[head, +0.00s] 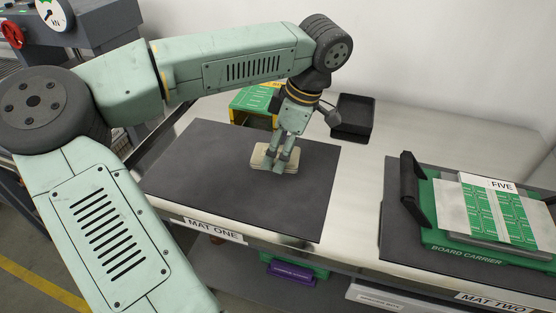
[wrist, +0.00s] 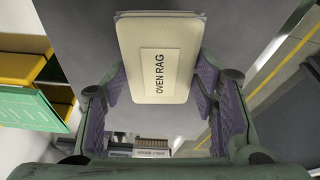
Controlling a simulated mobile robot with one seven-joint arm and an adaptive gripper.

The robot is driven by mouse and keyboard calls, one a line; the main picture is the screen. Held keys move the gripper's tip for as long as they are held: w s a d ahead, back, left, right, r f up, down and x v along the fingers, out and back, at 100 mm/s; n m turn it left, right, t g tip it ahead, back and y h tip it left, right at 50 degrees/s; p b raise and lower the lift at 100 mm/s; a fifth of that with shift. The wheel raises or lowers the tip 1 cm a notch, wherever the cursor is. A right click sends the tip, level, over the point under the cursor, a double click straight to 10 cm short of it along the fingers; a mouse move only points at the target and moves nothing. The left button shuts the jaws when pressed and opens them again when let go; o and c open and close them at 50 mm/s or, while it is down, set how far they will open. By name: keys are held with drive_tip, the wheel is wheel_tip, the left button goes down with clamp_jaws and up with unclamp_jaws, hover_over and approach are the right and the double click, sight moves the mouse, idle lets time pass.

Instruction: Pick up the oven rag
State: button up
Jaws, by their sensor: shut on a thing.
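The oven rag (wrist: 150,35) is a cream, folded pad with a label reading OVEN RAG. In the head view the rag (head: 260,158) is at the dark mat marked MAT ONE (head: 200,170); I cannot tell whether it touches the mat. My gripper (head: 279,165) points down over the rag and is shut on it. In the wrist view the purple-padded fingers of my gripper (wrist: 160,95) stand on both sides of the rag's lower part. The fingers hide part of the rag in the head view.
A green and yellow box (head: 250,101) and a black tray (head: 352,117) stand behind the mat. The left part of MAT ONE is bare.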

drive_tip(key=s+b, duration=0.1)
drive_tip(key=s, duration=0.4)
drive_tip(key=s+r+b, duration=0.1)
drive_tip(key=s, duration=0.4)
drive_tip(key=s+b, duration=0.1)
drive_tip(key=s, duration=0.5)
drive_tip(key=shift+r, duration=0.15)
